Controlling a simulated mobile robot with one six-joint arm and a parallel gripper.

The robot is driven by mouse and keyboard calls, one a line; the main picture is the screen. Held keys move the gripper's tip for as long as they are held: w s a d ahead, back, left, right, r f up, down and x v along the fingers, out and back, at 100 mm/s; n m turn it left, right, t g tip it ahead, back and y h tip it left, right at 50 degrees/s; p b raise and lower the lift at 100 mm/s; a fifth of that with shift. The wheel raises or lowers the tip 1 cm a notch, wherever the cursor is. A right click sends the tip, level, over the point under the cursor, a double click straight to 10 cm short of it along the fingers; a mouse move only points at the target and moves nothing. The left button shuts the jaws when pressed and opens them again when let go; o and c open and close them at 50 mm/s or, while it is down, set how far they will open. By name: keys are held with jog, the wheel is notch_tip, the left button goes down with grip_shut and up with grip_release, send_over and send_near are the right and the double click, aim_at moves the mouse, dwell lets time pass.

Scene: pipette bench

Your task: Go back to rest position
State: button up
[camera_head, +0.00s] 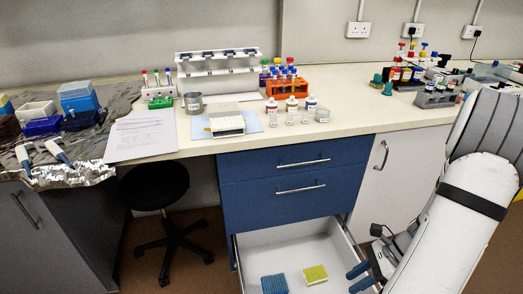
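My arm comes in from the right edge, and my gripper (359,278) is low in the picture. Its two blue fingers point left and stand a little apart, with nothing seen between them. The gripper is at the right side of an open white drawer (343,246) under the bench. In the drawer lie a blue tip rack (274,284) and a yellow tip rack (315,274), both left of the fingers and apart from them. My arm hides part of the right-hand cabinet.
The bench top (350,112) holds an orange tube rack (287,86), several bottles, a white pipette stand (217,66) and papers (142,134). Two blue drawers (296,182) are shut above the open one. A black stool (154,186) stands left. Two pipettes lie on foil (74,174).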

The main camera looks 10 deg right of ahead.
jog(key=a+r+n+t+h+p, duration=0.1)
jog(key=a+r+n+h+p, duration=0.2)
jog(key=r, duration=0.7)
jog(key=a+r+n+t+h+p, duration=0.1)
jog(key=a+r+n+h+p, duration=0.1)
jog(key=a+r+n+p, duration=0.2)
jog(key=a+r+n+h+p, duration=0.3)
jog(key=a+r+n, duration=0.5)
jog(key=r+n, duration=0.7)
notch_tip(320, 180, up, 2)
jog(key=shift+r+t+h+p, duration=0.1)
jog(key=shift+t+h+p, duration=0.2)
jog(key=shift+t, duration=0.1)
jog(key=shift+s+d, duration=0.1)
jog(key=shift+d, duration=0.05)
